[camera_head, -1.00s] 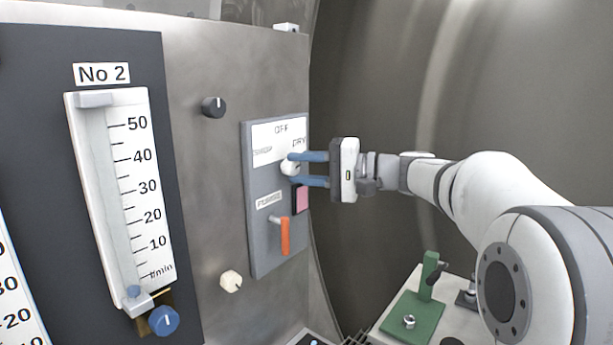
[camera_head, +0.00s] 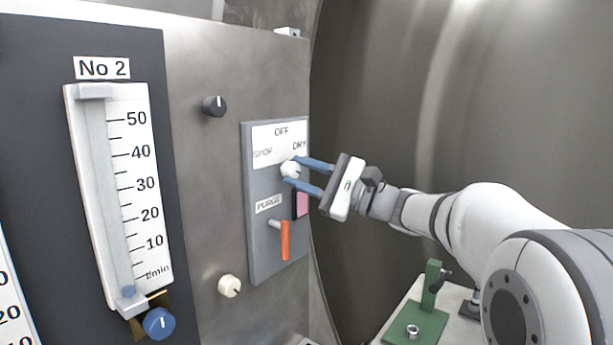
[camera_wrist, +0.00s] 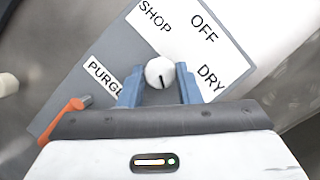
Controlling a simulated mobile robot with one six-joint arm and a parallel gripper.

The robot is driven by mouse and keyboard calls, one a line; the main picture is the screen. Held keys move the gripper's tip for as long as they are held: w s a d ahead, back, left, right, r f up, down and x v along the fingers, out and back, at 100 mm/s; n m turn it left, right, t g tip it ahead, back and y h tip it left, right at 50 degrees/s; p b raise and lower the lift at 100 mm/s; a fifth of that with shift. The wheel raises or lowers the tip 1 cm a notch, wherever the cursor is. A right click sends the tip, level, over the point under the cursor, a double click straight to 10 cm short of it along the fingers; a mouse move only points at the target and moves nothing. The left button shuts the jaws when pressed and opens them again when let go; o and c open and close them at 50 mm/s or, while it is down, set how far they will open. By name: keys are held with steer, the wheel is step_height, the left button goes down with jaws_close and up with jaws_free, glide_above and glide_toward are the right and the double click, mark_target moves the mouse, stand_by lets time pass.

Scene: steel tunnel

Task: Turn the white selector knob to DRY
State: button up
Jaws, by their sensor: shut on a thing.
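The white selector knob (camera_head: 289,170) is on a grey panel (camera_head: 257,235) with a white label reading OFF, SHOP and DRY. My gripper (camera_head: 294,172) reaches it from the right, its two blue fingers on either side of the knob and shut on it. In the wrist view the white knob (camera_wrist: 159,71) sits between the fingertips, with a short dark mark on its face. The DRY word (camera_wrist: 210,78) is right of the knob, OFF is at upper right and SHOP at upper left. Which word the mark points to I cannot tell.
Below the knob is an orange lever (camera_head: 285,240) by a PURGE label and a pink-and-black piece (camera_head: 301,204). A black knob (camera_head: 214,105), a cream knob (camera_head: 229,286) and a flow gauge (camera_head: 125,190) are to the left. A green bracket (camera_head: 420,322) stands at lower right.

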steer(key=shift+m, duration=0.4)
steer(key=o, duration=1)
steer(key=shift+c, duration=0.2)
steer(key=b+v, duration=0.1)
steer(key=v, duration=0.6)
steer(key=shift+s+d+f+b, duration=0.2)
steer(key=shift+d+b, duration=0.05)
steer(key=shift+b, duration=0.05)
